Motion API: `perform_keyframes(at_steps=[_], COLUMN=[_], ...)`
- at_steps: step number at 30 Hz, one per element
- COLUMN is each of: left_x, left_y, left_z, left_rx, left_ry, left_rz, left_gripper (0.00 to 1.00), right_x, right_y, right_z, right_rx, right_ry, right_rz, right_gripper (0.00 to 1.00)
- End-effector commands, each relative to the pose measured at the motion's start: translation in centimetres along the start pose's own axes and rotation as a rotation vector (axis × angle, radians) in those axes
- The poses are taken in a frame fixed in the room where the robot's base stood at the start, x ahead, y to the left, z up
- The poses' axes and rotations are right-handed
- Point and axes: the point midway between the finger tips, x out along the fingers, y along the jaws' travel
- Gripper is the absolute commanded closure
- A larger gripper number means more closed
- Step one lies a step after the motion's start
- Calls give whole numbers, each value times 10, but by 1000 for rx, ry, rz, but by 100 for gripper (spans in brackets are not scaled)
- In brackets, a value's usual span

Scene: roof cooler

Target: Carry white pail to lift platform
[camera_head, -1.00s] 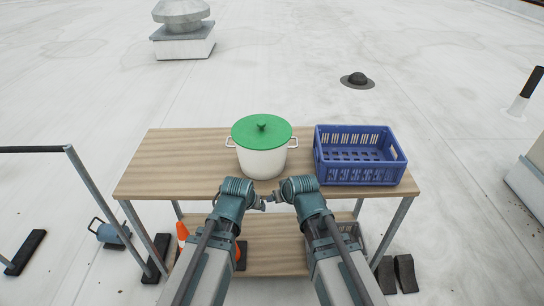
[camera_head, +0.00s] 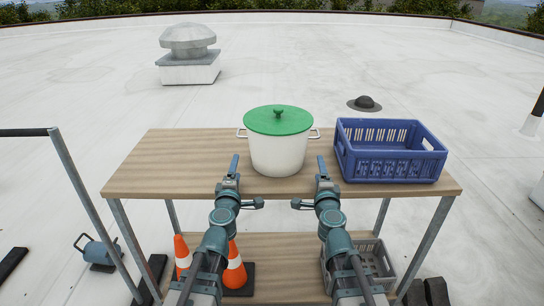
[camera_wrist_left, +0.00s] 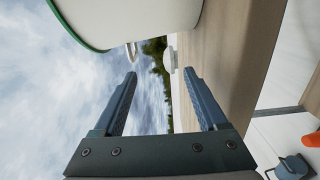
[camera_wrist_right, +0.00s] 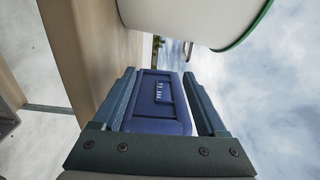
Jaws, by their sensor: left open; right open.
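The white pail (camera_head: 279,155) with a green lid (camera_head: 279,120) and a small handle on each side stands upright on the wooden table (camera_head: 160,165). My left gripper (camera_head: 240,182) is open and empty, in front of the pail and to its left. My right gripper (camera_head: 312,183) is open and empty, in front of the pail and to its right. The pail's wall shows at the top of the left wrist view (camera_wrist_left: 130,18) and the right wrist view (camera_wrist_right: 190,15), beyond the fingers. I cannot make out a lift platform.
A blue crate (camera_head: 388,168) stands on the table just right of the pail. Orange cones (camera_head: 234,268) and a grey crate (camera_head: 372,268) are on the lower shelf. A metal rail (camera_head: 70,165) stands left of the table. The table's left part is clear.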

Motion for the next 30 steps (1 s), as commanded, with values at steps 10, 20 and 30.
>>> perform_keyframes(at_steps=[10,20,30], left_x=[0,18,75], left_y=[-1,-2,-2], left_z=[-2,-2,-2], left_rx=[-17,-17,-16], left_ry=[8,8,8], left_rz=[-2,-1,-1], left_gripper=[25,25,25], right_x=[0,18,75], right_y=[1,1,2], right_z=[-2,-2,-2], right_rx=[17,16,15], right_ry=[8,7,7], right_rz=[1,1,1], right_gripper=[25,25,25])
